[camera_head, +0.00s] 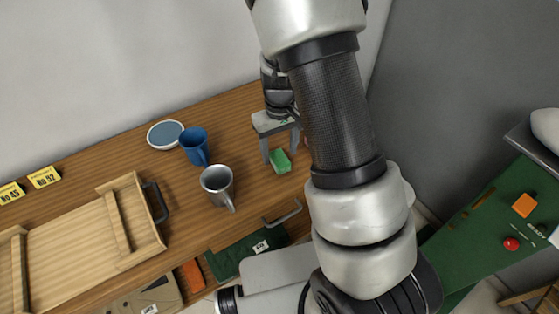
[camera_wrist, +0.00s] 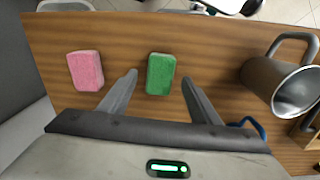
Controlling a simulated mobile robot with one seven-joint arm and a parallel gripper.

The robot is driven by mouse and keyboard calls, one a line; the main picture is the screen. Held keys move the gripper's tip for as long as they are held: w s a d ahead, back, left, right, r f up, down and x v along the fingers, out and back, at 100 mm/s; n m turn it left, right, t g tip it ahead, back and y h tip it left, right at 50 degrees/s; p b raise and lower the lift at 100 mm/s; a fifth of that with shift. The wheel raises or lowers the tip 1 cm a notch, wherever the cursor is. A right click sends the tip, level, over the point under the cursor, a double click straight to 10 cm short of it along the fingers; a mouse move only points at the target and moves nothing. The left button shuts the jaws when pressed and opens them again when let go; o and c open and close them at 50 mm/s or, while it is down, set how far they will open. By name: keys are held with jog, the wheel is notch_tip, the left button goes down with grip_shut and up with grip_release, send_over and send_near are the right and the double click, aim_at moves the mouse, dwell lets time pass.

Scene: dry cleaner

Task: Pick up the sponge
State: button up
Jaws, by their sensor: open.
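A green sponge (camera_head: 280,161) lies on the wooden counter, below my gripper (camera_head: 283,158) in the head view. In the wrist view the green sponge (camera_wrist: 160,74) lies just ahead of and between the two fingertips of my gripper (camera_wrist: 161,78). The fingers are apart, with nothing held between them. A pink sponge (camera_wrist: 86,71) lies to the left of the green one in the wrist view, outside the left finger. In the head view the pink sponge is mostly hidden behind my arm.
A wooden tray (camera_head: 151,213) with dark handles lies farther left, near yellow number tags (camera_head: 44,177). The wall is close behind the counter.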

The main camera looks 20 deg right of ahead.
aim_at(281, 162)
jog(key=shift+f, duration=0.8)
jog(key=c, duration=1.1)
notch_tip(281, 162, up, 10)
jog(key=shift+r, duration=0.1)
jog(key=o, duration=0.5)
jog(key=shift+c, duration=0.2)
jog(key=c, duration=0.4)
jog(key=shift+s+f+m, duration=0.35)
jog(key=shift+f+m, duration=0.2)
jog(key=shift+m, duration=0.05)
jog(key=shift+s+f+m, duration=0.3)
jog(key=shift+f+m, duration=0.25)
jog(key=shift+m, duration=0.05)
jog(key=shift+s, duration=0.1)
